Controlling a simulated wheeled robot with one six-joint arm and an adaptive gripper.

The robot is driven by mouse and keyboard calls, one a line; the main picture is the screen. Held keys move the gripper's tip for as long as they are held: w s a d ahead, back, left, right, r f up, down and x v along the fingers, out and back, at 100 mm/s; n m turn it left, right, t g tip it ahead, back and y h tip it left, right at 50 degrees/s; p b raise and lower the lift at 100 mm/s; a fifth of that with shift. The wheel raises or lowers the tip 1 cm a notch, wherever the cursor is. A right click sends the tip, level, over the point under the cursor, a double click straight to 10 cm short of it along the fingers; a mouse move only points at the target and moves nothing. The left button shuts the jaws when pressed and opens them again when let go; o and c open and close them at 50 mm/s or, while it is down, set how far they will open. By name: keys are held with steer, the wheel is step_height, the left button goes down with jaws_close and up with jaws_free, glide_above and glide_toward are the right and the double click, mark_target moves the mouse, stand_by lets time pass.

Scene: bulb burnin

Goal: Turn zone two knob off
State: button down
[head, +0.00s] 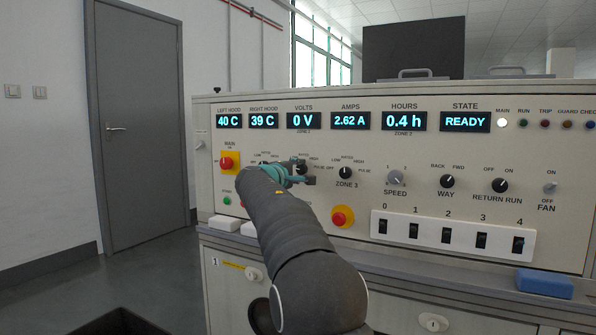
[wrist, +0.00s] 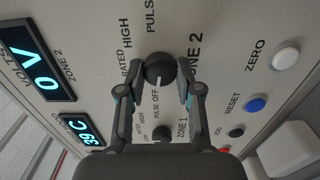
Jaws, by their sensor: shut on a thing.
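In the head view my gripper (head: 302,178) reaches the panel left of the zone 3 knob (head: 345,172) and hides most of the zone two knob. The volts display (head: 304,121), marked zone 2, reads 0 V.
The zone 1 knob (wrist: 161,132) is close to my gripper. A red stop button (head: 342,217) sits below on the panel. The main switch (head: 227,162) is at left. A row of rocker switches (head: 447,233) and a blue block (head: 544,283) are at right.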

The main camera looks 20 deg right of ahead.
steer(key=c, duration=0.8)
jaws_free()
steer(key=shift+o, duration=0.2)
steer(key=v, duration=1.2)
steer(key=shift+f, duration=0.1)
